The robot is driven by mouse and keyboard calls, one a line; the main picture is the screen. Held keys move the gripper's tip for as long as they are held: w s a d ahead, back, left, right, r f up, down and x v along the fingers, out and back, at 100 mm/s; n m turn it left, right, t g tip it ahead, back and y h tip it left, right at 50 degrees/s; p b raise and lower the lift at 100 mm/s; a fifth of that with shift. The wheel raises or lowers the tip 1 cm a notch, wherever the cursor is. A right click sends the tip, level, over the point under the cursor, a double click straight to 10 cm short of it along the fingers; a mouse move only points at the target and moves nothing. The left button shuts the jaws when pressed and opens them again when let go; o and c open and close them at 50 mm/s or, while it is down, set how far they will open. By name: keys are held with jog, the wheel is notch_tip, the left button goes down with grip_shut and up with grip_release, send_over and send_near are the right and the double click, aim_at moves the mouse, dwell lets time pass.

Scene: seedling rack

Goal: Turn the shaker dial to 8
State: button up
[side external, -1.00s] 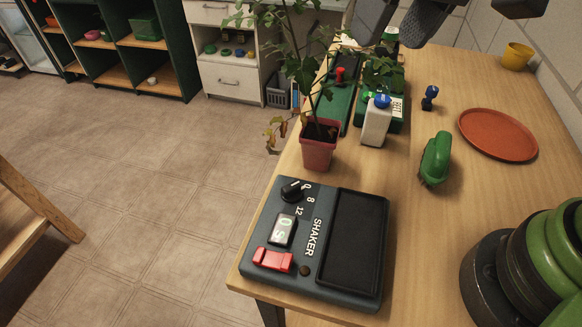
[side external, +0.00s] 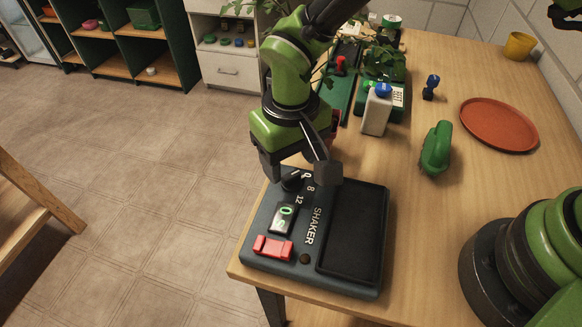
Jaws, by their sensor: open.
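The shaker (side external: 335,285) is a dark grey box with a black recessed platform, at the near left of the table. Its black dial (side external: 292,181) is at the far left corner, beside the marks 0, 8 and 12. The dial's pointer mark is too small to read surely.
A white bottle with a blue cap (side external: 377,110), a green object (side external: 436,148), a small blue item (side external: 431,87), an orange-red plate (side external: 499,125) and a yellow cup (side external: 519,46) stand further right. The table between them is clear.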

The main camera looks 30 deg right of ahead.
aim_at(291, 175)
jog(key=shift+f, duration=1.55)
jog(key=c, duration=0.9)
jog(key=shift+c, duration=0.2)
jog(key=shift+m, duration=0.3)
jog(key=m, duration=0.4)
jog(key=shift+m, duration=2.6)
